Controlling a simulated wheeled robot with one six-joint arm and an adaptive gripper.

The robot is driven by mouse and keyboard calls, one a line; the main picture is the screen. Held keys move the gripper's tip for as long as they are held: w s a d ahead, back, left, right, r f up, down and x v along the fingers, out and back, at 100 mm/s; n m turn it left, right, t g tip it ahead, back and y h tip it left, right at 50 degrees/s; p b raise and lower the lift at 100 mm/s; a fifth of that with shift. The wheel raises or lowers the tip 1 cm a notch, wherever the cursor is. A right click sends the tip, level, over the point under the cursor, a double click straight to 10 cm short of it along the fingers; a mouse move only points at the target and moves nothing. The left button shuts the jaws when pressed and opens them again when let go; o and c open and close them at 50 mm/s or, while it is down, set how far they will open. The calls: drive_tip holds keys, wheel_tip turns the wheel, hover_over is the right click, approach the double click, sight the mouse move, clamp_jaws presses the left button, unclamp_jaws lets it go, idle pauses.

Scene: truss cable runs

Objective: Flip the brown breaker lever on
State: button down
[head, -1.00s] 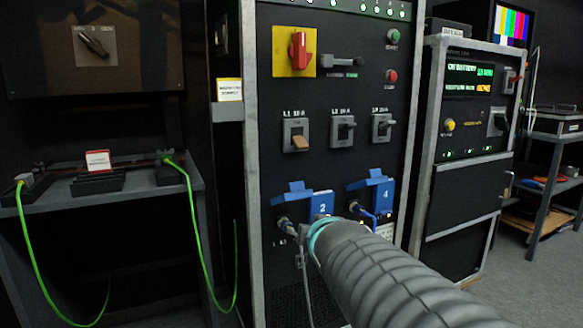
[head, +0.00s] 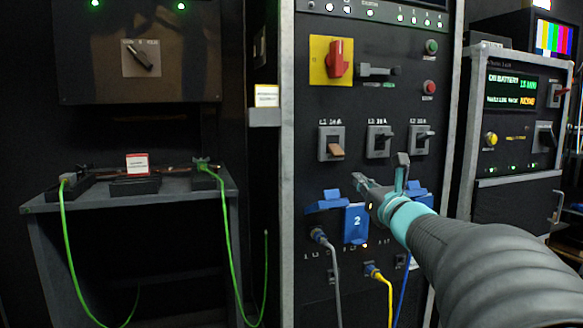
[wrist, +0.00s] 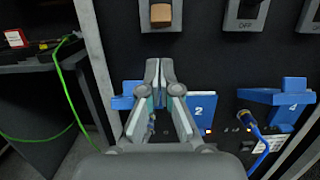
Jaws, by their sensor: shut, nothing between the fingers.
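The brown breaker lever (head: 336,150) is on the left of a row of three breakers on the black panel, under an L1 label. It points down in its grey housing (head: 326,133). In the wrist view the brown lever (wrist: 160,14) shows as a block at the top edge, ahead of my fingertips. My gripper (head: 361,183) is in front of the panel, below and a little right of the brown lever, apart from it. In the wrist view my gripper (wrist: 159,63) has its fingertips together with nothing between them.
Two black levers (head: 379,140) (head: 422,139) sit right of the brown one. A red rotary switch (head: 338,60) is above. Blue sockets (head: 355,222) with plugged cables, including a yellow one (head: 388,290), are below. A shelf with green cables (head: 66,235) stands left.

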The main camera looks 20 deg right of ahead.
sight(336, 151)
drive_tip(key=shift+w, duration=0.1)
drive_tip(key=w, duration=0.3)
drive_tip(key=w+r, duration=0.1)
drive_tip(key=w, duration=0.2)
drive_tip(key=w+r+p, duration=0.1)
drive_tip(key=w, duration=0.2)
drive_tip(key=shift+w+a, duration=0.2)
drive_tip(key=shift+w, duration=0.1)
